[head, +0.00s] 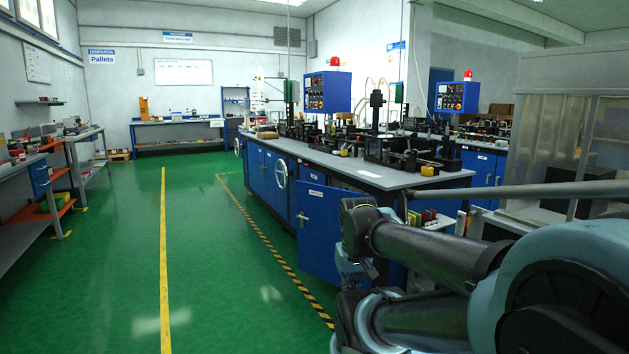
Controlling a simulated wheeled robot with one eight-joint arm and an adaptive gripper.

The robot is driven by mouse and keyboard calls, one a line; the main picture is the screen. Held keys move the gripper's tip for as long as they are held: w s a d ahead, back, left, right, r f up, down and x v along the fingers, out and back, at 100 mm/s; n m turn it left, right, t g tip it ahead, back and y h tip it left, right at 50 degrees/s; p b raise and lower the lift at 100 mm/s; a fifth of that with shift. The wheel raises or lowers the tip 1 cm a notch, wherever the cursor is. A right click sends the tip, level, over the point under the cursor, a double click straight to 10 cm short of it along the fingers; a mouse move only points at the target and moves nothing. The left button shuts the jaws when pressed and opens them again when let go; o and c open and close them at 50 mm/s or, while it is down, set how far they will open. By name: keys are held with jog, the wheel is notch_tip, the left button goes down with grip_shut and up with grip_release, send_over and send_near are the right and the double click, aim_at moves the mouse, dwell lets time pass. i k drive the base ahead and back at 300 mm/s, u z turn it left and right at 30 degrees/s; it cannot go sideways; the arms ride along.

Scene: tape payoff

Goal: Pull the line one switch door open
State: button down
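A blue door (318,232) with a small white label is at the near end of the long blue bench, left of my arm. A handle (302,217) is near its left edge. The door appears to stand out from the bench front, partly open, with its lower edge beyond the line of the cabinets. The label is too small to read. My arm covers the door's right side and the space behind it. My gripper (354,268) is only partly visible beside the door's right part, among my arm links. Its fingers and any contact with the door cannot be made out.
The blue bench (345,168) carries machines and a control box (327,92) with a red lamp. A handwheel (280,173) projects from its front. Green floor (215,270) is clear to the left, with yellow lines. Workbenches (75,150) stand at far left; a pale enclosure (545,130) is at right.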

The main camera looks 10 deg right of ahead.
aim_at(317, 237)
jog(key=z, duration=0.3)
jog(key=i, duration=1.1)
jog(key=u, duration=0.3)
jog(key=i, duration=0.9)
jog(key=u, duration=0.9)
jog(key=i, duration=0.35)
jog(key=u, duration=0.2)
